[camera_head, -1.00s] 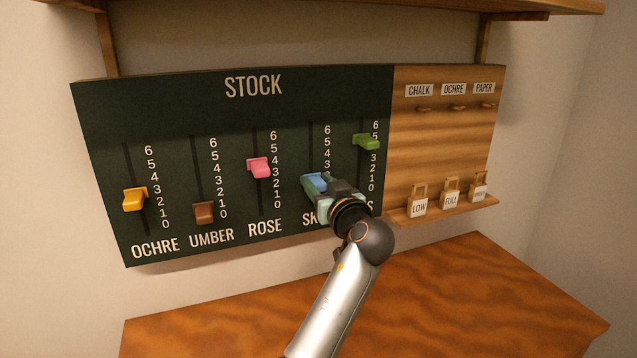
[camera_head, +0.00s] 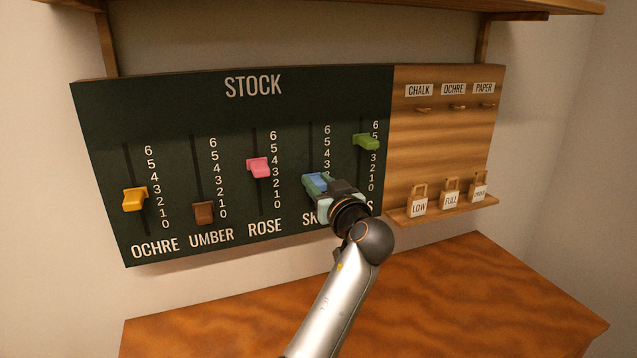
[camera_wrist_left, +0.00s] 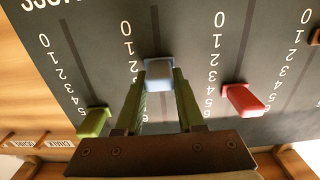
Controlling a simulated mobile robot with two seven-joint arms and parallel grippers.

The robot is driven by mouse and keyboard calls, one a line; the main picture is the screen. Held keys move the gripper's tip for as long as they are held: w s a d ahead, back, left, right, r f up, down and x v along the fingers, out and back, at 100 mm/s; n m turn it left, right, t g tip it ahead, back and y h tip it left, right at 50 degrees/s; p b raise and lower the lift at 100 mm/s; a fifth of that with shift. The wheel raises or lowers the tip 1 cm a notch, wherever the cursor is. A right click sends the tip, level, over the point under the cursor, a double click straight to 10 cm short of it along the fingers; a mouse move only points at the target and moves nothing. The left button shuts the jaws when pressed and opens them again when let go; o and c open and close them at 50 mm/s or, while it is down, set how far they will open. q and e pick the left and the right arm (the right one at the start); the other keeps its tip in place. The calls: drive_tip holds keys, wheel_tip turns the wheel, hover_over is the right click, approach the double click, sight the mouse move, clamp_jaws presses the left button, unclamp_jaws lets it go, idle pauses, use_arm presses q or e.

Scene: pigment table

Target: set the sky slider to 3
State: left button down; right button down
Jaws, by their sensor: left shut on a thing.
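The blue sky slider knob (camera_head: 316,181) sits low in its slot on the dark STOCK board (camera_head: 180,100). It also shows in the left wrist view (camera_wrist_left: 159,75), where the board appears upside down. There the knob is around the 2 mark, below 3; the exact reading is hard to tell. My left gripper (camera_head: 323,189) is shut on the knob, with one finger on each side of it in the left wrist view (camera_wrist_left: 159,95). The gripper hides the lower sky numbers and part of the SKY label in the head view. My right gripper is not in view.
The green knob (camera_head: 367,141) is in the slot just right of sky, and the pink rose knob (camera_head: 259,167) is to the left. The umber (camera_head: 204,212) and ochre (camera_head: 134,199) knobs are farther left. A wooden panel with hooks and tags (camera_head: 450,140) adjoins. The tabletop (camera_head: 470,300) is clear.

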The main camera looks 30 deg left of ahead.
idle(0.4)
use_arm(q)
drive_tip(key=shift+r, duration=1.3)
drive_tip(key=c, duration=0.5)
unclamp_jaws()
drive_tip(key=shift+f, duration=0.1)
